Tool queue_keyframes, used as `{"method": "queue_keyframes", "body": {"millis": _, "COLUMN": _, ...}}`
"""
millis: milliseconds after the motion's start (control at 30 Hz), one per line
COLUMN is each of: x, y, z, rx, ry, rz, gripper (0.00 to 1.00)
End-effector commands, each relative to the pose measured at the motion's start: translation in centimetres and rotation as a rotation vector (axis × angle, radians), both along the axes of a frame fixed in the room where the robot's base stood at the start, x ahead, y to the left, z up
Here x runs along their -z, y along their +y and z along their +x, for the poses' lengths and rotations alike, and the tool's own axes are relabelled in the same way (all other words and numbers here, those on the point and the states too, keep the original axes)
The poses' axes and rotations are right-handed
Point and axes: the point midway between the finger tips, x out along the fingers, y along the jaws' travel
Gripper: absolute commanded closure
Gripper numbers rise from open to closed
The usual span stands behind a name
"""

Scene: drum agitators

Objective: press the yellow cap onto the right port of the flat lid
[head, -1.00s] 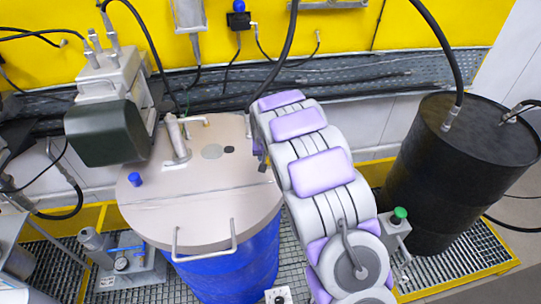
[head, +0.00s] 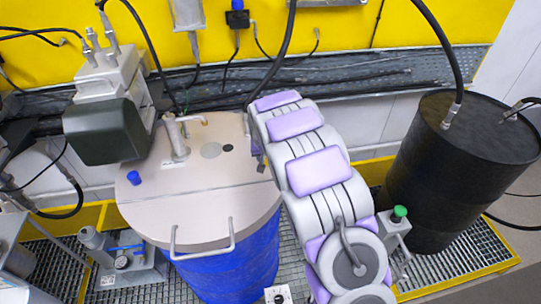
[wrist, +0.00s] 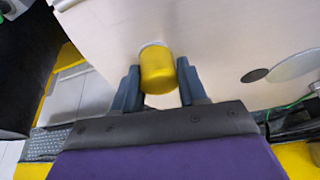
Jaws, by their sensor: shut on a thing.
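The flat lid (head: 200,190) is a beige disc on top of a blue drum (head: 230,265) in the head view. It also fills much of the wrist view (wrist: 225,40). My gripper (wrist: 158,74) is shut on the yellow cap (wrist: 158,72), one dark finger on each side of it. A pale ring, likely the right port (wrist: 152,44), shows just behind the cap, at its far end. I cannot tell whether the cap touches the ring or is seated. In the head view my arm hides the cap and the port at the lid's right edge.
A blue cap (head: 134,178) sits on the lid's left side. A grey pipe fitting (head: 177,135) and motor unit (head: 105,125) stand at its back left. A black drum (head: 460,165) stands to the right. Cables hang behind.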

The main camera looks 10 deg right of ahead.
Motion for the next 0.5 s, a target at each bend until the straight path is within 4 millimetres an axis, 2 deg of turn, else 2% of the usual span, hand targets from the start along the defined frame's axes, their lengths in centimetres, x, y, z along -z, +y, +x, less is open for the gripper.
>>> {"method": "queue_keyframes", "body": {"millis": 67, "x": 0.4, "y": 0.7, "z": -0.2, "rx": -0.005, "ry": 0.008, "rz": 0.003, "gripper": 0.91}}
{"method": "queue_keyframes", "body": {"millis": 100, "x": 0.4, "y": 0.7, "z": -0.2, "rx": -0.005, "ry": 0.008, "rz": 0.002, "gripper": 0.54}}
{"method": "queue_keyframes", "body": {"millis": 367, "x": 0.2, "y": 0.0, "z": -0.3, "rx": -0.004, "ry": 0.004, "rz": 0.006, "gripper": 0.29}}
{"method": "queue_keyframes", "body": {"millis": 500, "x": 0.1, "y": -0.6, "z": -0.3, "rx": -0.002, "ry": 0.003, "rz": 0.011, "gripper": 0.28}}
